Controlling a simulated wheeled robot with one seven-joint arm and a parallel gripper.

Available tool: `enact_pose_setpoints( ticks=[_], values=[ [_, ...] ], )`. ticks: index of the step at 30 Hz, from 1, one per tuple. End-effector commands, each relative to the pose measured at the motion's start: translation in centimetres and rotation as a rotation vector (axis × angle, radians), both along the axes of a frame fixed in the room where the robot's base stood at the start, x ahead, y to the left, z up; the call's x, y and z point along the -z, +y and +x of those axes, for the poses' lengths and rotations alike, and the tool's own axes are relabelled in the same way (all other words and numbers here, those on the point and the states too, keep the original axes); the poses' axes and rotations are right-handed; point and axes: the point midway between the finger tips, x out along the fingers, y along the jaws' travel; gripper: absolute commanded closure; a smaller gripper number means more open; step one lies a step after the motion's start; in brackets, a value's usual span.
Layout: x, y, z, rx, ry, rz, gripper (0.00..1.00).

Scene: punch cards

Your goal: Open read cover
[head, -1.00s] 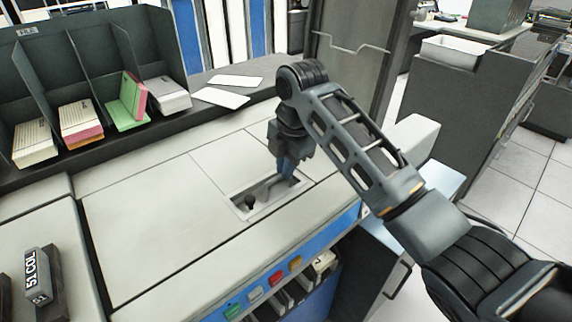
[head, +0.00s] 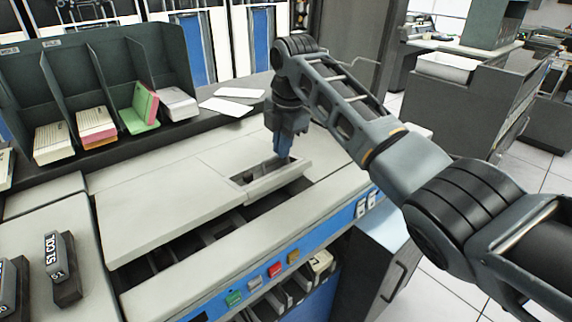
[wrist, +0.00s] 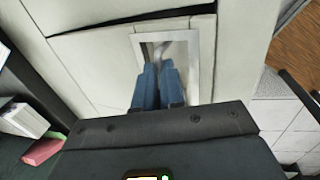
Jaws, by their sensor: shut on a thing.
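The read cover (head: 165,205) is the large pale panel on top of the machine. Its front edge is raised and dark inner parts show in the gap below it. A pale framed recess (head: 262,188) is at its right end; the frame also shows in the wrist view (wrist: 206,62). My gripper (head: 282,155) points down into this recess with its blue fingers close together, shut on the cover's handle there. In the wrist view, my fingers (wrist: 158,75) reach into the recess and a small grey piece shows by their tips; the grip itself is mostly hidden.
A dark sorter rack (head: 100,90) with card stacks stands at the back left. Loose white cards (head: 228,106) lie on the ledge behind the cover. Coloured buttons (head: 273,269) line the blue front. A 51 COL block (head: 62,270) stands at the front left.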

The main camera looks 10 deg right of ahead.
Motion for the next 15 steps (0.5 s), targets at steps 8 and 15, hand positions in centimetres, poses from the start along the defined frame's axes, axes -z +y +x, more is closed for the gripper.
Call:
enact_pose_setpoints(
  ticks=[8, 15],
  values=[
    [-5.6, 1.5, 2.2, -0.004, -0.020, 0.005, 1.00],
    [-6.1, 1.8, 2.7, -0.002, -0.016, 0.004, 1.00]
  ],
)
